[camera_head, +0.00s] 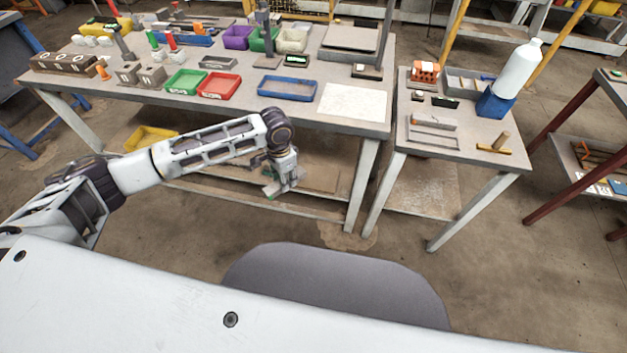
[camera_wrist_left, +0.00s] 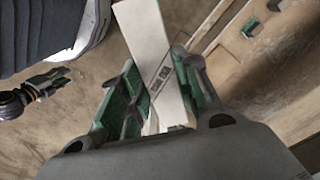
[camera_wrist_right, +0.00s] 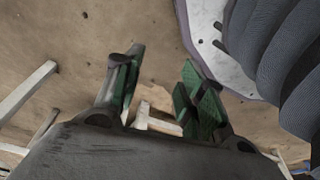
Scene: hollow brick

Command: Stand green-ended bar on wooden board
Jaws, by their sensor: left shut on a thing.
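My left gripper (camera_head: 284,183) is shut on a pale bar (camera_wrist_left: 150,42) with dark printed marks, in front of the main table's edge and below its top. In the left wrist view the bar slants between the green-padded fingers of this gripper (camera_wrist_left: 153,72). A small green patch at the bar's far tip is hard to make out.
A blue tray (camera_head: 287,88) lies left of the board, with red (camera_head: 219,85) and green (camera_head: 185,82) trays further left. A black-and-wood block (camera_head: 367,71) stands behind the board. A side table (camera_head: 470,125) with a white bottle (camera_head: 519,67) stands to the right, across a gap.

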